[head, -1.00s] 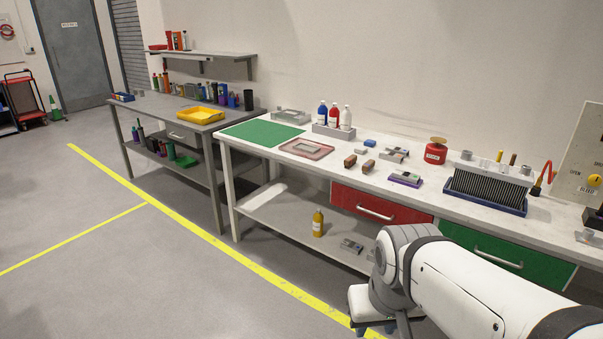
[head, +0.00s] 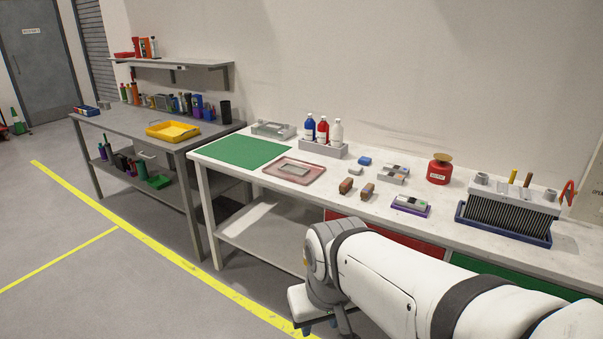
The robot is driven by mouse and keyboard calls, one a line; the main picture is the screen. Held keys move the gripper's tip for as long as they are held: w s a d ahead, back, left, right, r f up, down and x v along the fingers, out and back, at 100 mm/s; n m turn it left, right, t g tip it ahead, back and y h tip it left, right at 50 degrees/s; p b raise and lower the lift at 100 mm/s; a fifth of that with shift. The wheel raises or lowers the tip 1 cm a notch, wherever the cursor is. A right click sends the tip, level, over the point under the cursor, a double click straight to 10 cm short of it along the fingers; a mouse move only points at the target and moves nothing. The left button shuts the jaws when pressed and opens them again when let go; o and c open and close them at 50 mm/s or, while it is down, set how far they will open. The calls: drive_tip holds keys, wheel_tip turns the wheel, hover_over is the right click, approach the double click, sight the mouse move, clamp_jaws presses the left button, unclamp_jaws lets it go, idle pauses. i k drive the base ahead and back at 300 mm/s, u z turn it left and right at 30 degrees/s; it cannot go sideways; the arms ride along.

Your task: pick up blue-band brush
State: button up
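I cannot make out a brush with a blue band for certain. Two small brown blocks, perhaps brushes, lie on the white bench: a left one (head: 346,186) and a right one (head: 367,191). No blue band shows on either at this size. A small blue block (head: 365,160) lies behind them. My gripper (head: 320,326) is low at the front of the bench, below the bench top and apart from these things. It is mostly hidden by my wrist, and its opening cannot be judged.
The white bench (head: 213,172) bears a green mat (head: 240,150), a pink tray (head: 274,175), bottles in a grey holder (head: 323,149), a red can (head: 439,170) and a black-finned rack in a blue tray (head: 458,214). A grey table with a yellow tray (head: 172,130) stands left.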

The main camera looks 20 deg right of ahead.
sight(367, 191)
drive_tip(key=z, duration=0.25)
drive_tip(key=i, duration=1.1)
drive_tip(key=z, duration=0.9)
drive_tip(key=i, duration=0.5)
drive_tip(key=z, duration=0.35)
drive_tip(key=k, duration=0.9)
drive_tip(key=z, duration=0.15)
drive_tip(key=i, duration=0.9)
drive_tip(key=u, duration=0.05)
